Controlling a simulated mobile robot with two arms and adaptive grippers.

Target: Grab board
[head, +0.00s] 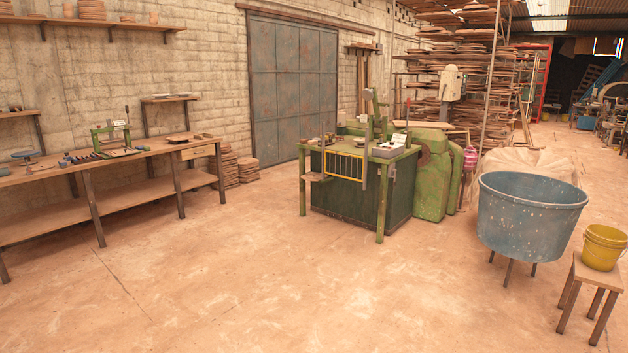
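Neither of my grippers shows in the head view. Several things could be the board, and I cannot tell which one is meant. Round, flat boards or discs stand in a stack (248,170) on the floor by the wall, with another stack (224,168) beside it at the end of the workbench. A tall rack (462,65) at the back holds many thin, flat brown pieces. A pale flat board (447,128) seems to lie on top of the green machine (432,170). All of these are well away from me.
A long wooden workbench (90,207) with a small green press (112,132) runs along the left wall. A green-legged machine table (381,215) stands mid-room. A blue tub (530,215) and a stool (591,272) with a yellow bucket (604,245) are right. The front floor is clear.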

